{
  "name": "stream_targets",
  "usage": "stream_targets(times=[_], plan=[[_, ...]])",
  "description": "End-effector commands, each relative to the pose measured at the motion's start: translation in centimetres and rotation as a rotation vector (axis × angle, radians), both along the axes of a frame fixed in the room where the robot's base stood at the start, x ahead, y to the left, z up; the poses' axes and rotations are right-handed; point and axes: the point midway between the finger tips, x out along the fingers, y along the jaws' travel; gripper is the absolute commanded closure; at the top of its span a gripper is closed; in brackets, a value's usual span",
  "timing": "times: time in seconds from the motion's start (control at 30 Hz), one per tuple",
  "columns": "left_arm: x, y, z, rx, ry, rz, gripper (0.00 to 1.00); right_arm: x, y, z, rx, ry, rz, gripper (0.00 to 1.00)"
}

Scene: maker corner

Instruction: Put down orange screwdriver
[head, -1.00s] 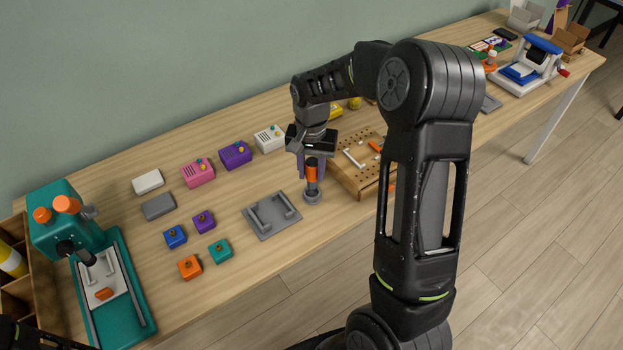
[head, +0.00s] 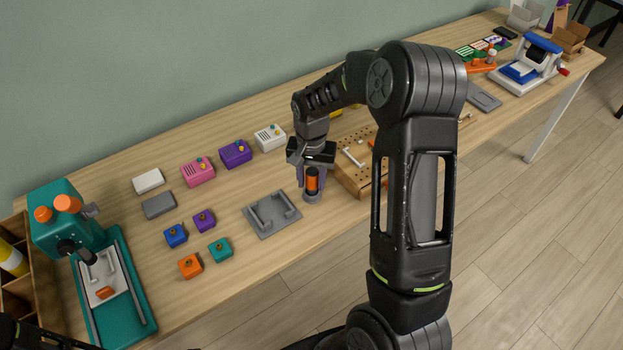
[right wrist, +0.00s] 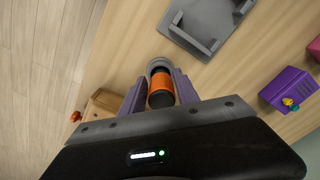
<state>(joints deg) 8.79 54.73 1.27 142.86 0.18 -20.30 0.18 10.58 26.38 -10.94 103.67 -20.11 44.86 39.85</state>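The orange screwdriver (head: 312,184) stands upright, its orange handle with a black top end showing. Its lower part is hidden inside a small grey round holder (head: 312,198) on the table. My right gripper (head: 311,181) points down, one purple finger on each side of the handle. In the right wrist view the screwdriver (right wrist: 162,82) sits close between both fingers, above the holder's rim (right wrist: 159,65). The fingers look closed on the handle. Only a dark part of my left arm shows at the bottom left of the head view; its gripper does not show.
A grey bracketed plate (head: 272,214) lies just left of the holder, and a wooden pegboard (head: 352,180) is close on its right. Several coloured boxes stand further left, by a teal press (head: 137,300). My right arm hides part of the table.

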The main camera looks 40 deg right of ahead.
Motion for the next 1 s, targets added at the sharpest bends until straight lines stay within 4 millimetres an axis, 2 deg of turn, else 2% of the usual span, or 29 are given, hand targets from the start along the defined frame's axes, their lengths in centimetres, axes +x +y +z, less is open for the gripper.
stream_targets(times=[0.03,0.17,0.57,0.77,1.0], plan=[[0.0,0.0,0.0,0.0,0.0,0.0,0.64,0.0,0.0,0.0,0.0,0.0,0.0,0.58],[0.0,0.0,0.0,0.0,0.0,0.0,0.64,0.0,0.0,0.0,0.0,0.0,0.0,0.47],[0.0,0.0,0.3,0.001,0.0,0.0,0.64,0.0,0.0,0.7,-0.001,-0.001,-0.001,0.47],[0.0,0.0,-0.1,0.0,0.0,0.0,0.64,0.1,0.0,3.4,-0.001,-0.005,0.0,0.47],[0.1,0.0,-0.6,-0.002,-0.003,0.0,0.64,0.1,0.0,8.5,0.0,-0.006,0.0,0.47]])
